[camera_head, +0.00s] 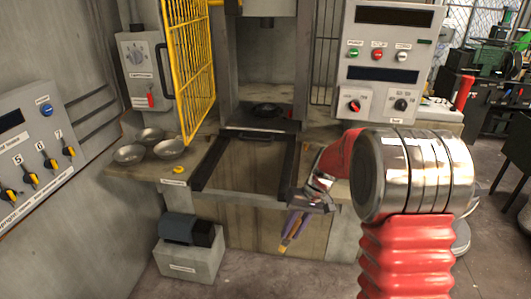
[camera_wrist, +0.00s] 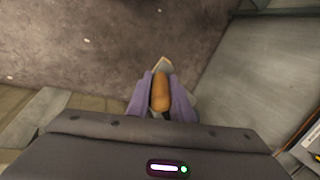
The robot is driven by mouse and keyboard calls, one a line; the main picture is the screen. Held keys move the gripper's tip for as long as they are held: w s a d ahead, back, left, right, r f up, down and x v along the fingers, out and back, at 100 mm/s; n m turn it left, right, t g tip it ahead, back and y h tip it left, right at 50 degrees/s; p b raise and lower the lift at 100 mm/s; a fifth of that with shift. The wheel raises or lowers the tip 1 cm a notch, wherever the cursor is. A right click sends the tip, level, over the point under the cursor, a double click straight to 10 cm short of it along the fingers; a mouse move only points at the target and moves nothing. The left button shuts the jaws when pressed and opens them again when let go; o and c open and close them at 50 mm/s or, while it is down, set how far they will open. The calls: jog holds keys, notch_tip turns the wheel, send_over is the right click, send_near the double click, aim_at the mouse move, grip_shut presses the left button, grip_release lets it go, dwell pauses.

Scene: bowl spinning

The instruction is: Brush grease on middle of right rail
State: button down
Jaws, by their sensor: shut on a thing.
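My gripper (camera_head: 291,232), with purple fingers, hangs low in front of the bench, just right of centre in the head view. In the wrist view, my gripper (camera_wrist: 161,88) is shut on a brush with a rounded orange-brown handle (camera_wrist: 160,94). A pale end of it shows past the fingertips. In the head view a small tan part of the brush (camera_head: 285,246) shows below the fingers. The dark right rail (camera_head: 288,165) runs along the right side of the metal bed, up and left of my gripper and apart from the brush. The left rail (camera_head: 218,163) runs opposite.
Several metal bowls (camera_head: 130,153) and a yellow item (camera_head: 178,170) sit on the bench at left. A yellow mesh guard (camera_head: 188,75) stands open beside the machine. A control panel (camera_head: 388,65) is behind my arm. A box with a dark motor-like part (camera_head: 190,262) stands on the floor.

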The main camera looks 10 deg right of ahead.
jog(key=s+f, duration=0.3)
jog(key=f, duration=0.9)
jog(key=shift+s+f, duration=0.3)
jog(key=shift+d, duration=0.1)
